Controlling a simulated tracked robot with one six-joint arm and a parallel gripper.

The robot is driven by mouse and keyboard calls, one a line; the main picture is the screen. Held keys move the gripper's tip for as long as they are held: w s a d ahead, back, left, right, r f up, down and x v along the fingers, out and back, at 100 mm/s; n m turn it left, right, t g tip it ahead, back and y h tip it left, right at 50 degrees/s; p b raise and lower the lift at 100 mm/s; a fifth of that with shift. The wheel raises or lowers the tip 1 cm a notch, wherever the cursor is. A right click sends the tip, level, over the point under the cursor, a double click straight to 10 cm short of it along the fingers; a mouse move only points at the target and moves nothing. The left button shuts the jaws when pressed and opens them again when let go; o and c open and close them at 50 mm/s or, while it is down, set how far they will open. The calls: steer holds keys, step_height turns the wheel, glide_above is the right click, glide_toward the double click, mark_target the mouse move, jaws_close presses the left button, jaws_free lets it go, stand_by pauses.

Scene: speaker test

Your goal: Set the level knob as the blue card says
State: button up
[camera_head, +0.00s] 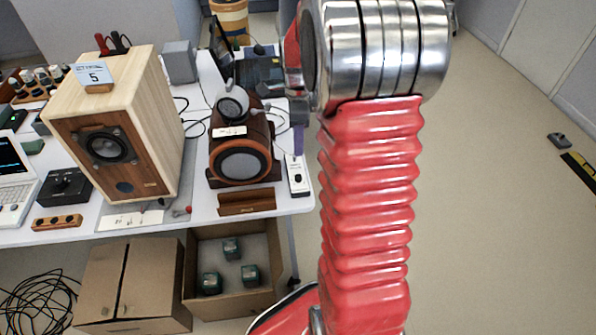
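A pale blue card (93,75) with a large 5 and a smaller unreadable line above it leans on top of the wooden speaker (158,110). A small white box (295,166) with a black round part stands at the table's right edge, and a black box (65,187) with a knob on top stands at the left. I cannot tell which one has the level knob; no scale is readable. My gripper (299,125) points down above the white box, seen edge-on. The arm hides part of it, so its opening and any contact are unclear.
A dark brown round-fronted speaker (240,160) stands close left of my gripper, with a brown wooden tray (247,201) in front. Cables lie behind. An open carton (203,250) with green blocks is below the table (300,205). The floor at right is mostly clear.

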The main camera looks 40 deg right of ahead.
mark_target(298, 175)
steer(key=n, duration=2.1)
steer(key=shift+n, duration=0.4)
step_height(298, 175, down, 14)
steer(key=shift+r, duration=0.1)
steer(key=shift+c, duration=0.5)
jaws_close()
